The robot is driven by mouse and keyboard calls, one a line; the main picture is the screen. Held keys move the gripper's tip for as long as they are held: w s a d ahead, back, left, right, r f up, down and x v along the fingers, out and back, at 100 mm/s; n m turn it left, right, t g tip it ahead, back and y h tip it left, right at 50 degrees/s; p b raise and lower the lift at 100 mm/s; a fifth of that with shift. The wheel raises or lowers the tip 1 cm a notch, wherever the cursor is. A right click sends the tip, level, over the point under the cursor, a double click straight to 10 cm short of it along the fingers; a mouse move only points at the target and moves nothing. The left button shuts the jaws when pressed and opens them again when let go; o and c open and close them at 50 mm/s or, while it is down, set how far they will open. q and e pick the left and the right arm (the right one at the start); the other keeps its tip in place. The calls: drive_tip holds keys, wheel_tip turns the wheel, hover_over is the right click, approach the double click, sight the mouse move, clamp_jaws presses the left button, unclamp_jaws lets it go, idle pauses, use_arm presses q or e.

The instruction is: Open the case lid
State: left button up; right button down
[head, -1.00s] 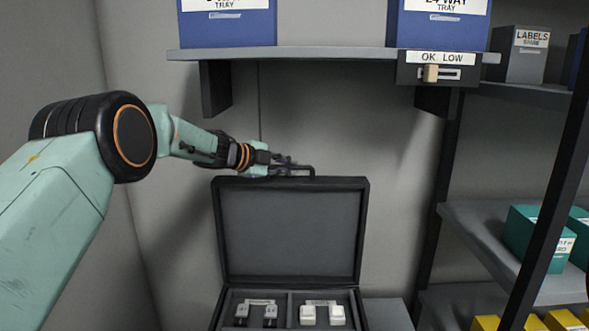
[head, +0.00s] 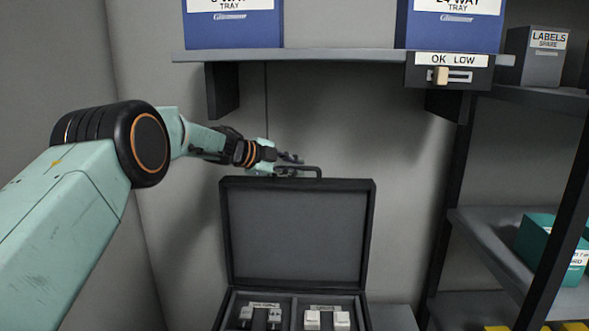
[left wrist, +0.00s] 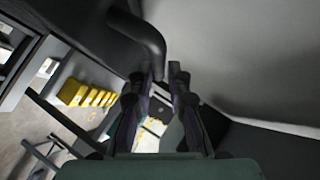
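The black case stands at the bottom centre of the head view, with its lid (head: 297,235) raised nearly upright and its grey inside facing me. A dark handle (head: 318,171) rises from the lid's top edge; a thick dark bar, likely this handle (left wrist: 143,38), shows in the left wrist view. My left gripper (head: 292,164) is at the handle's left end. In the left wrist view, its fingers (left wrist: 166,74) show a gap between them, and the bar ends close to the left fingertip. I cannot tell whether they touch. My right gripper is not in view.
The case base holds small white and grey parts in two compartments (head: 326,320). A wall shelf (head: 330,56) with blue trays hangs above. A dark rack with teal boxes (head: 545,250) stands at the right. The wall behind the lid is bare.

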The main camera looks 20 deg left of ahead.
use_arm(q)
drive_tip(key=shift+o, duration=1.4)
drive_tip(key=shift+s+r, duration=0.1)
drive_tip(key=shift+r, duration=0.1)
drive_tip(key=shift+o, duration=0.5)
drive_tip(key=shift+s, duration=0.2)
drive_tip(key=shift+w+f, duration=0.1)
drive_tip(key=shift+f, duration=0.05)
drive_tip(key=shift+a, duration=0.2)
drive_tip(key=v, duration=1.2)
drive_tip(key=shift+d+r, duration=0.2)
drive_tip(key=shift+f, duration=0.15)
